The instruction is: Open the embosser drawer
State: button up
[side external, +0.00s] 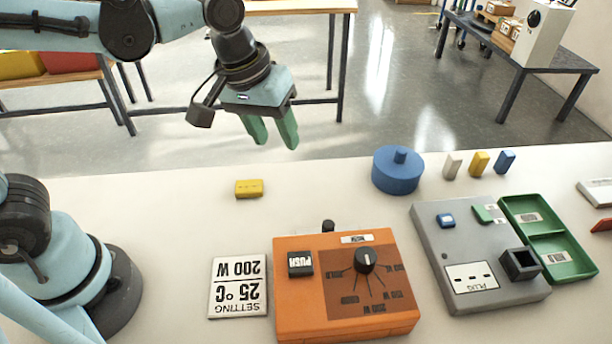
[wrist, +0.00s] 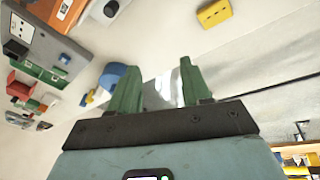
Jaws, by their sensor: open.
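My gripper (side external: 273,138) has two green fingers, spread apart and empty. It hangs in the air above and behind the far edge of the white table. No part is clearly recognisable as an embosser or its drawer. An orange unit (side external: 290,322) with a PUSH button and a dial stands at the front middle. A grey unit (side external: 446,246) with a blue button, a PLUG label and a black square socket stands right of it. In the wrist view the open fingers (wrist: 157,88) point over the table, with the grey unit (wrist: 38,42) at upper left.
A green two-compartment tray (side external: 563,241) adjoins the grey unit. A blue round lidded pot (side external: 397,176), a yellow block (side external: 249,188) and three small blocks (side external: 479,164) stand farther back. A setting card (side external: 238,287) lies left of the orange unit. The table's left middle is clear.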

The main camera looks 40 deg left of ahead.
aim_at(329, 223)
jog(key=d+f+n+g+y, duration=0.1)
jog(key=d+f+n+g, duration=0.15)
jog(key=d, duration=0.85)
jog(key=shift+g, duration=0.25)
jog(key=f, duration=1.1)
jog(key=shift+w+a+f, duration=0.15)
jog(key=shift+w+f, duration=0.2)
jog(key=shift+w, duration=0.05)
grip_shut()
